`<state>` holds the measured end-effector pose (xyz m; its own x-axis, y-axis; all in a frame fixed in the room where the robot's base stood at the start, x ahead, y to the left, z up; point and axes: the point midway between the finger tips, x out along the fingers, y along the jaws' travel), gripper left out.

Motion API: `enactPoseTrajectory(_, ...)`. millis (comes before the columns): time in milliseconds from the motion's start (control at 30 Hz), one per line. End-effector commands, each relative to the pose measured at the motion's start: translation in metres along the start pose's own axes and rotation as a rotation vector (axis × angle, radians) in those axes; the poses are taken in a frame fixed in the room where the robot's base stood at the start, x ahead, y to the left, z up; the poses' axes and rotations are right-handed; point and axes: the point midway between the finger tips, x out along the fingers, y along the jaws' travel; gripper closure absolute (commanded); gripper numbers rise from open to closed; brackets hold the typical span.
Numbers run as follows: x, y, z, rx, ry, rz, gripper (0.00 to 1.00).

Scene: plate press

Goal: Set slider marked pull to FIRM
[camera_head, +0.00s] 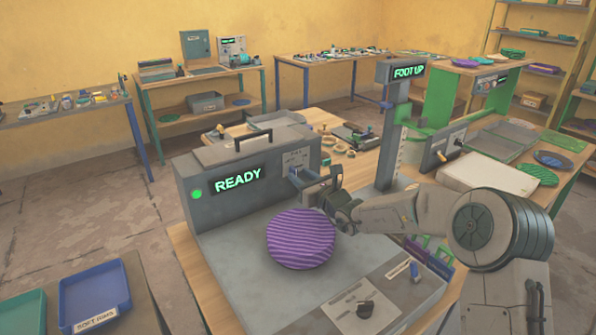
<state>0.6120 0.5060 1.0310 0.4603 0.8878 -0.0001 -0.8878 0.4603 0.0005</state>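A grey machine (240,152) with a lit READY display (238,180) stands on the wooden bench. A small light panel (296,158) with a dark control is on its right-hand face; its lettering is too small to read, so I cannot confirm the words pull or FIRM. My gripper (309,183) is right at this panel, reaching in from the right. Its fingers partly hide the control, and I cannot tell whether they touch it or are closed on it.
A purple striped round pad (301,239) lies on the machine's bed just below my gripper. A blue tray (94,295) is at lower left. Bare bed surface (245,274) lies left of the pad.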

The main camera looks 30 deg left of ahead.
Motion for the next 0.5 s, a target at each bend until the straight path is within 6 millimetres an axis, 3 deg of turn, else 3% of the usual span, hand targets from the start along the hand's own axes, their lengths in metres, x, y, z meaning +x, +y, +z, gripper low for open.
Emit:
enactPoseTrajectory(200,0.021,0.000,0.001,0.000,-0.001,0.001,0.65)
enactPoseTrajectory(500,0.026,0.000,0.000,-0.001,-0.001,0.000,0.65)
